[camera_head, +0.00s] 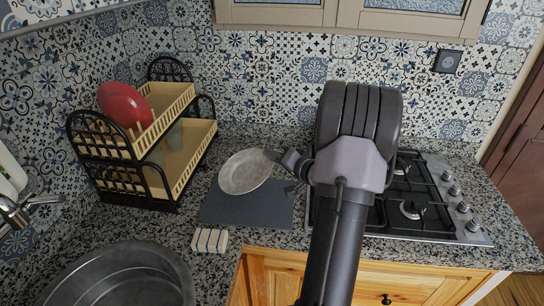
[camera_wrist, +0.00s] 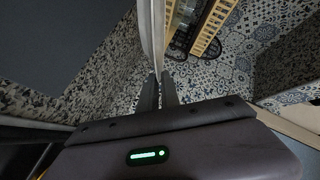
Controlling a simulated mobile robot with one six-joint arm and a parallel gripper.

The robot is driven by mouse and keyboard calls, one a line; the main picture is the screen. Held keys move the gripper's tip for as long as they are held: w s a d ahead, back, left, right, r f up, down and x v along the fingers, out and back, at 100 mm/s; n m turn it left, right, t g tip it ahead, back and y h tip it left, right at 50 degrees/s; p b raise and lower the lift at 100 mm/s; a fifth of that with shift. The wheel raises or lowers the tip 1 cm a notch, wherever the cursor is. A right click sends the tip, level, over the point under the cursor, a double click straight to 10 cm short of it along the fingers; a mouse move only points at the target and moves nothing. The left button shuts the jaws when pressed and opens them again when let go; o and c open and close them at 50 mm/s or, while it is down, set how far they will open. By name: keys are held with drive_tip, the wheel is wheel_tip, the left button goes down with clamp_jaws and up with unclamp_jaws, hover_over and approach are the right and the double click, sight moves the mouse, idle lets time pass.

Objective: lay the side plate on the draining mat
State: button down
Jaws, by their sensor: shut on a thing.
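The side plate (camera_head: 245,173) is round and pale grey, and in the head view it shows in front of the back part of the draining mat. The draining mat (camera_head: 246,210) is a flat dark grey rectangle on the counter. My gripper (camera_head: 275,157) is shut on the plate's right edge. In the wrist view the plate (camera_wrist: 152,35) shows nearly edge-on, rising from between the fingers of my gripper (camera_wrist: 158,88). The plate looks tilted and held above the mat; the exact gap is unclear. The mat also fills the upper left of the wrist view (camera_wrist: 50,30).
A two-tier dish rack (camera_head: 145,145) with a red dish (camera_head: 124,104) stands left of the mat. A gas hob (camera_head: 425,200) lies to the right. A striped sponge (camera_head: 209,240) lies at the mat's front left, near the metal sink (camera_head: 120,275).

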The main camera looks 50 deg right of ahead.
drive_tip(key=f+b, duration=0.1)
drive_tip(key=f, duration=0.1)
drive_tip(key=f+b, duration=0.1)
drive_tip(key=f, duration=0.1)
drive_tip(key=s+f+b, duration=0.1)
drive_tip(key=f, duration=0.1)
drive_tip(key=shift+a+f, duration=0.1)
drive_tip(key=shift+f, duration=0.2)
drive_tip(key=shift+f+b, duration=0.6)
drive_tip(key=shift+b, duration=0.4)
drive_tip(key=shift+f+b, duration=0.25)
drive_tip(key=shift+b, duration=0.05)
